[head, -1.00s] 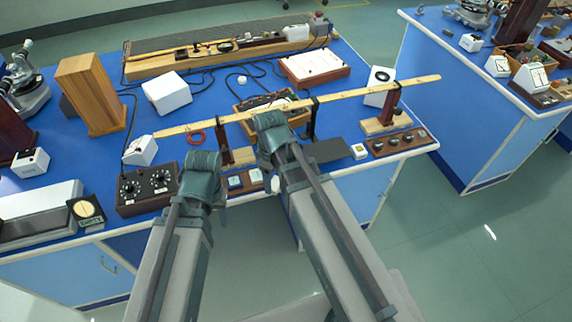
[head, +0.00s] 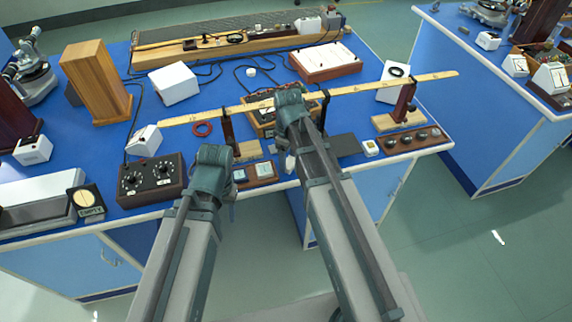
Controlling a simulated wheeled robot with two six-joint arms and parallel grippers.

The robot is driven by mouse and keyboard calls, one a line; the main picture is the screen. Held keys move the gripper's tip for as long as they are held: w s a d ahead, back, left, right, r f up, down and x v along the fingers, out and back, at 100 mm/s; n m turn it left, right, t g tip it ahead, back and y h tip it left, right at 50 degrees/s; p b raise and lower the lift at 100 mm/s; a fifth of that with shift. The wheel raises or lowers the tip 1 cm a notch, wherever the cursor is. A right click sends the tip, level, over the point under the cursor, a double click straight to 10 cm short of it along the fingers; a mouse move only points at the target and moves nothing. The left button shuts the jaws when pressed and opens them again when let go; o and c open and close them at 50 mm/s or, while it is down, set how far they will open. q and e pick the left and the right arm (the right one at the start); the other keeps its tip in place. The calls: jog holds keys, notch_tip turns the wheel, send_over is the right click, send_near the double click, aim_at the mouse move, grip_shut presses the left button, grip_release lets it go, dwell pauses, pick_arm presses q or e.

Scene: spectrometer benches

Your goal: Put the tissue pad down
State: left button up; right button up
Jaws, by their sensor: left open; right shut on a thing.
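My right gripper (head: 288,140) is over the front edge of the blue bench, its jaws mostly hidden behind its own wrist. A small whitish piece (head: 289,163) shows just below it, probably the tissue pad in its jaws; most of it is hidden. My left gripper (head: 232,200) is open and seems empty, near the bench's front edge, right of the black dial box (head: 152,180). Its fingers are partly hidden by the wrist. A flat dark grey mat (head: 343,146) lies bare to the right of the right gripper.
A long wooden rule (head: 400,84) on upright supports spans the bench behind my grippers. A wooden tray with pale squares (head: 256,173) sits between the grippers at the front edge. A small white-topped block (head: 371,148) and a brown knob strip (head: 412,139) lie right of the mat.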

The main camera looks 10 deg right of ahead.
aim_at(288, 161)
jog(key=shift+f, duration=0.6)
pick_arm(q)
jog(key=shift+a+f, duration=0.15)
jog(key=shift+f, duration=0.3)
pick_arm(e)
jog(key=shift+r, duration=0.15)
jog(key=o, duration=0.9)
pick_arm(q)
jog(key=shift+f, duration=0.1)
pick_arm(e)
notch_tip(288, 161, up, 12)
jog(key=p, duration=1.2)
pick_arm(q)
notch_tip(288, 161, up, 12)
pick_arm(e)
jog(key=s+a+m, duration=0.2)
jog(key=s+a, duration=0.1)
jog(key=s, duration=0.2)
jog(key=s+a+m, duration=0.1)
jog(key=s+a, duration=0.2)
jog(key=s, duration=0.1)
jog(key=s+a+m+h, duration=0.1)
jog(key=s+a+m, duration=0.1)
jog(key=s+a, duration=0.2)
jog(key=shift+s+r+m, duration=0.1)
jog(key=shift+s+m, duration=0.2)
jog(key=shift+s, duration=0.55)
